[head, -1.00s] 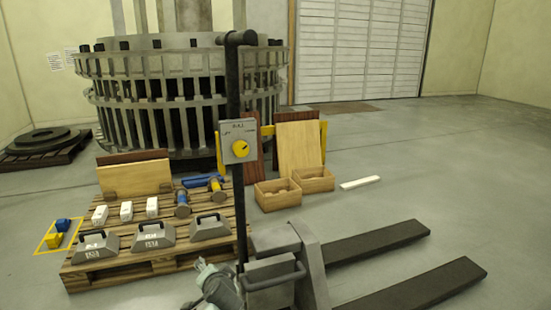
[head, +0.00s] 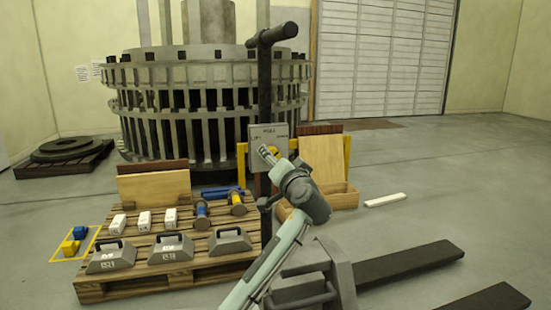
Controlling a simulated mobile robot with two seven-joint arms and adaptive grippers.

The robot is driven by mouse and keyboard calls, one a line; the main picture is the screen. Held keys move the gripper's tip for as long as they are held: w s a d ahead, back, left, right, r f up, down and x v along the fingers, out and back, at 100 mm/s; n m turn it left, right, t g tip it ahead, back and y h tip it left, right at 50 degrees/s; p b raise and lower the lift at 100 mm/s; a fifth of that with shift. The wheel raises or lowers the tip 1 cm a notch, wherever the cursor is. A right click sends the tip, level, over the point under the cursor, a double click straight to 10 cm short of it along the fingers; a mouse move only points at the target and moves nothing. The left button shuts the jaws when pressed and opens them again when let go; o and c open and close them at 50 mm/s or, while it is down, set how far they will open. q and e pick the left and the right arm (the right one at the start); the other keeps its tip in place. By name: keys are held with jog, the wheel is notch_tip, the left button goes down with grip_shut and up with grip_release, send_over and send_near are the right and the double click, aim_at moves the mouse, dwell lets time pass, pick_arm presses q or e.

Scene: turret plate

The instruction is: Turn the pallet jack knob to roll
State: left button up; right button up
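The pallet jack's grey control panel (head: 256,132) is fixed on a dark upright post (head: 264,85) with a T-handle on top. Small lettering on the panel is too blurred to read surely. My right gripper is not in view.
The jack's dark forks (head: 405,264) reach right. A wooden pallet (head: 165,285) with grey weights (head: 170,248) stands left of the post. A wooden box (head: 344,199) is close behind my arm. A large toothed ring structure (head: 210,75) stands behind. The floor at right is open.

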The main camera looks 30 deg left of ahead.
pick_arm(q)
jog(key=shift+x, duration=1.3)
jog(key=c, duration=1.2)
